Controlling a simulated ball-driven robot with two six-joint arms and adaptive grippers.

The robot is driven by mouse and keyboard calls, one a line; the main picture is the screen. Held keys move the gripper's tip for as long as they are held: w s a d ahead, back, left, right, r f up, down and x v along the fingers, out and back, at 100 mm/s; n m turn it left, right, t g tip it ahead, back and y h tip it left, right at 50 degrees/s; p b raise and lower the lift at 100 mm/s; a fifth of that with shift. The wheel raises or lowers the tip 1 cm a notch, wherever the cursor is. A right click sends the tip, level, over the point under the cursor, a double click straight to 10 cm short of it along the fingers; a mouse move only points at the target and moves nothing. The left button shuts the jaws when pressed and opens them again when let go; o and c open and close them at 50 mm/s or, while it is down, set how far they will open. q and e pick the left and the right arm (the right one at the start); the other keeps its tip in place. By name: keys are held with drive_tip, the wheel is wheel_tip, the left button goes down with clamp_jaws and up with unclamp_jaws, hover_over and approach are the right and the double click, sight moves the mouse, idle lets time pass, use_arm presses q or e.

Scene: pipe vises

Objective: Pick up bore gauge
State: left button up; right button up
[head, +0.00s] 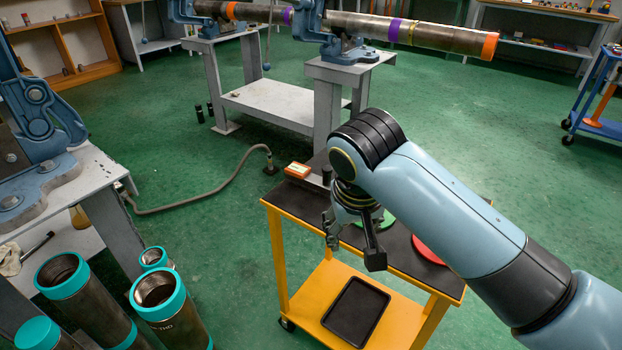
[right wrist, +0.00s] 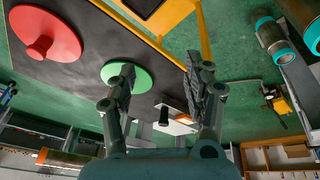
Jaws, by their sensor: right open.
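I cannot tell for sure which item is the bore gauge. A green disc (head: 374,219) and a red disc (head: 428,249) lie on the black top of the yellow cart (head: 398,249), partly hidden by my right arm. In the right wrist view, the green disc (right wrist: 146,79) and the red disc with a raised knob (right wrist: 58,47) show more fully. A small orange box with a pale face (head: 298,170) sits at the cart's far left corner, beside a dark upright cylinder (head: 327,176). My right gripper (head: 354,250) is open and empty above the cart's near edge. My left gripper is out of view.
A black tray (head: 356,311) lies on the cart's lower shelf. Several teal-capped pipes (head: 172,306) stand at the lower left. A bench with a blue vise (head: 33,140) is at the left. A long pipe (head: 406,31) in vises spans the back. Green floor is open at the right.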

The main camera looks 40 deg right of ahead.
drive_tip(key=w+d+r+m+h, duration=0.15)
drive_tip(key=w+d+m, duration=0.3)
drive_tip(key=w, duration=0.45)
drive_tip(key=m+g, duration=0.2)
drive_tip(key=m, duration=0.5)
approach(326, 168)
drive_tip(key=x, duration=0.3)
drive_tip(key=b+x, duration=0.1)
drive_tip(key=x, duration=0.1)
drive_tip(key=shift+s+d, duration=0.2)
drive_tip(key=shift+s, duration=0.2)
drive_tip(key=shift+h, duration=0.25)
drive_tip(key=x, duration=0.3)
drive_tip(key=b+x, duration=0.1)
drive_tip(key=shift+w+a+f, duration=0.25)
drive_tip(key=shift+w+f, duration=0.1)
drive_tip(key=shift+d+f, duration=0.25)
drive_tip(key=shift+f, duration=0.15)
clamp_jaws()
drive_tip(key=shift+r, duration=0.1)
